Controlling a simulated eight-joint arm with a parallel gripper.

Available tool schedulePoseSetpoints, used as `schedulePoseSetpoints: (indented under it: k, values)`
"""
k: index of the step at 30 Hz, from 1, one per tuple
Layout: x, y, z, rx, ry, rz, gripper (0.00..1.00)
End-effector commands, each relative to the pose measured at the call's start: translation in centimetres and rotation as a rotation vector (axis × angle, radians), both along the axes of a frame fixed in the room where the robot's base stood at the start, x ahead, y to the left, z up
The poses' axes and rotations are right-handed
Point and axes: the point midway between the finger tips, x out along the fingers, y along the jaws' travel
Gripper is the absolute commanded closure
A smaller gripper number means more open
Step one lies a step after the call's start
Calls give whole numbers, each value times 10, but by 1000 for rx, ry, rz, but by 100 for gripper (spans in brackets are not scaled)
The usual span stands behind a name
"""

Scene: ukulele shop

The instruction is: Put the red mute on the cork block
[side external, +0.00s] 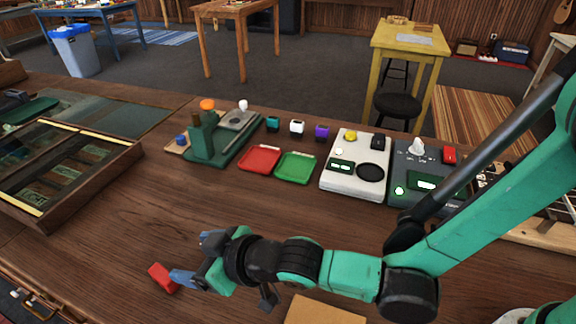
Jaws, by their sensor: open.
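A small red block (161,278), which looks like the red mute, lies on the wooden bench at the lower left. My gripper (189,262) is low over the bench just right of it, with its jaws open. One bluish finger reaches close to the red block; I cannot tell whether they touch. A flat tan piece (325,312), which looks like the cork block, lies at the bottom edge below my arm. It is partly cut off by the frame, and its top looks bare.
A red tray (260,159) and a green tray (296,167) lie behind, near a green fixture (203,140). A white device (355,168) and a dark device (427,175) stand right. A wooden case (70,207) is left. The bench's middle is clear.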

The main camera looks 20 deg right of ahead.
Motion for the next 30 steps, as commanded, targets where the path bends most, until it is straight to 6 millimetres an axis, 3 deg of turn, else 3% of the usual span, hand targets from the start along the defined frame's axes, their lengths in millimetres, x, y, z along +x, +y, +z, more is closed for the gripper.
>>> schedulePoseSetpoints:
  k: [6, 18, 29, 30]
  values:
    - [-15, 22, -17, 23, -17, 55, 27]
    - [14, 51, -39, 22, -17, 54, 27]
    - [19, 55, -42, 22, -17, 54, 27]
    - [19, 55, -42, 22, -17, 54, 36]
